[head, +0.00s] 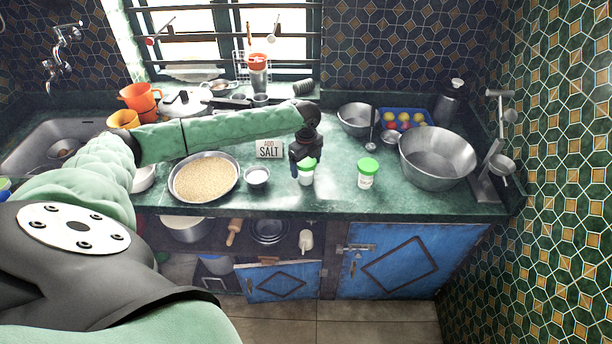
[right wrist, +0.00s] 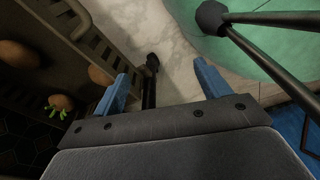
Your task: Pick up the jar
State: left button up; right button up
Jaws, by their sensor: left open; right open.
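Two white jars with green lids stand upright on the green counter (head: 330,202). The left jar (head: 306,177) is directly at my left gripper (head: 303,160), which points down from above. A blue finger shows at the jar's left side; the other finger is hard to make out. I cannot tell whether the fingers touch the jar. The right jar (head: 367,178) stands apart, to the right. My right gripper (right wrist: 161,74) is open and empty in the right wrist view, its two blue fingers spread above the floor, with no jar in that view.
A small card reading "ADD SALT" (head: 269,149), a metal bowl (head: 257,177) and a wide pan of grain (head: 230,192) are left of the jars. A large steel bowl (head: 437,170) is to the right. A rack with round brown items (right wrist: 18,54) shows in the right wrist view.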

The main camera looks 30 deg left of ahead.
pick_arm(q)
jog(key=shift+c, duration=0.5)
jog(key=c, duration=1)
jog(key=shift+r, duration=0.1)
jog(key=shift+c, duration=0.2)
